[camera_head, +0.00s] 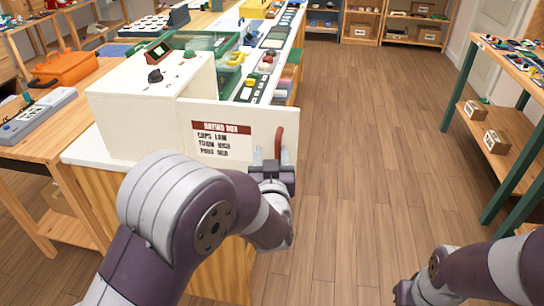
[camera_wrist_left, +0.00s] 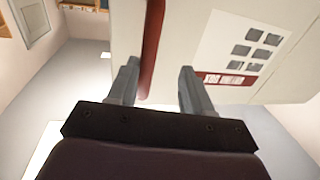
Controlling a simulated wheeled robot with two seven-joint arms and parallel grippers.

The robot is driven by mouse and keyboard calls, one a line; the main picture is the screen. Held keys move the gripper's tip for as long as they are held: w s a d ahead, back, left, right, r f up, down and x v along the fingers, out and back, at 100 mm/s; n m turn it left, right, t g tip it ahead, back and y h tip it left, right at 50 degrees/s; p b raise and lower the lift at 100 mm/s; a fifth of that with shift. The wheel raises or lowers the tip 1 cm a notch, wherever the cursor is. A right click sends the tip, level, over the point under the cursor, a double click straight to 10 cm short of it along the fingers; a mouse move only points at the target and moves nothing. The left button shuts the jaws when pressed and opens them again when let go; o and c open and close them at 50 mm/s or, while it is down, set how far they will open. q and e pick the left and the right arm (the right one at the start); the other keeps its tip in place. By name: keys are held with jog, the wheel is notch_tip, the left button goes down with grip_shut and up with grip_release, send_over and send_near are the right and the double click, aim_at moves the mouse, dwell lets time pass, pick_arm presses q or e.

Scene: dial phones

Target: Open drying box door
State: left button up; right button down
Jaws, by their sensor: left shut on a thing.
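The drying box (camera_head: 135,105) is a cream box on the near end of the table in the head view. Its door (camera_head: 245,118) bears a red-and-white label (camera_head: 222,140) and stands swung out, its right side reaching past the table edge. A red upright handle (camera_head: 279,140) is near the door's right edge. My left gripper (camera_head: 270,158) is at this handle. In the left wrist view the handle (camera_wrist_left: 152,45) passes between the fingers (camera_wrist_left: 157,82), close to the left finger.
A long table with a green tray (camera_head: 205,42) and several devices runs behind the box. An orange case (camera_head: 65,67) and a grey device (camera_head: 38,115) lie at left. A shelf with boxes (camera_head: 494,143) stands at right. The wooden floor (camera_head: 360,150) between is clear.

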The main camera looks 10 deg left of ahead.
pick_arm(q)
jog(key=shift+f, duration=0.15)
jog(key=v, duration=1.2)
jog(key=shift+s+p, duration=0.35)
jog(key=shift+d, duration=0.15)
